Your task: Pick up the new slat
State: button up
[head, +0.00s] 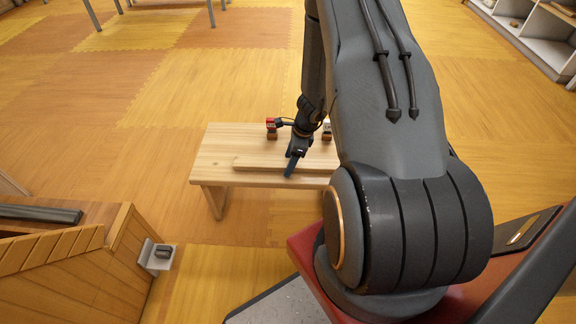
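The new slat (262,165) appears to be the long, pale wooden strip lying flat on the small wooden bench (222,142). It runs left to right along the bench's near part, and its right end is hidden behind my arm. My gripper (289,172) points down at the slat, over its middle. Its fingertips overlap the slat in this view. I cannot tell whether they touch it, or whether the fingers are open or shut.
A small red-topped jar (271,128) stands at the back of the bench, and a second jar (327,130) stands beside my arm. A slatted wooden structure (70,255) is at the lower left. A shelf unit (535,35) is at the upper right. The floor left of the bench is clear.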

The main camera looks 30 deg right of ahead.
jog(key=c, duration=1.3)
jog(key=shift+r, duration=0.15)
